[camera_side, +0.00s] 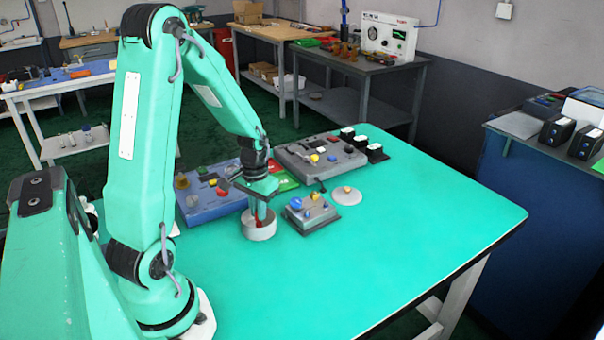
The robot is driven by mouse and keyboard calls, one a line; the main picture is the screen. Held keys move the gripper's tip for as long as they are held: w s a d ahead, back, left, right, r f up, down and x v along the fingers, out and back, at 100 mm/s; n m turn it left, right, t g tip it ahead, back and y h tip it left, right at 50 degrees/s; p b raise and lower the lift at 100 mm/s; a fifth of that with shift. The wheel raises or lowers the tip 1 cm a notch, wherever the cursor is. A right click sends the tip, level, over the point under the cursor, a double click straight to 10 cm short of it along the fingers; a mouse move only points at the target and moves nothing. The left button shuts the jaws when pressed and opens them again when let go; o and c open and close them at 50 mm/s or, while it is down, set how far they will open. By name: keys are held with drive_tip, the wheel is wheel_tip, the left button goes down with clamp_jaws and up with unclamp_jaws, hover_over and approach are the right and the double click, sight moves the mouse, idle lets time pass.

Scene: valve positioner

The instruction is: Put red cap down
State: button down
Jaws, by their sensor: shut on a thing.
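My gripper (258,217) points straight down over the left-middle part of the green table. It is shut on the red cap (258,223), of which only a small strip of red shows between and below the fingers. A short, round, light grey holder (260,235) stands on the table directly under the fingers. The cap is at the holder's top; I cannot tell whether it touches it.
A small grey block with blue and yellow knobs (313,221) stands just right of the holder. Behind are a blue panel (195,213), a grey panel (297,157) and a pale disc (347,201). The table's (420,225) front right is clear.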

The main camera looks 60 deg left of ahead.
drive_tip(key=c, duration=1.4)
unclamp_jaws()
drive_tip(key=shift+o, duration=0.2)
drive_tip(key=shift+r, duration=3.45)
